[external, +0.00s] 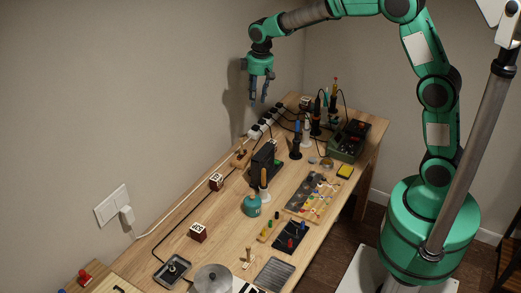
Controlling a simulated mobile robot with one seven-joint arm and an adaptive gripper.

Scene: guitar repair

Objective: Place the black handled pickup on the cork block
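My gripper (259,101) hangs high near the wall, above the far part of the bench. Its two fingers point down, apart, with nothing visible between them. A small tan block (248,264) with an upright peg stands left of the mat. I cannot tell whether it is the cork block.
Upright tools (296,145) and a green device (349,139) crowd the far end. Cables run along the wall. The air around my gripper is clear.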

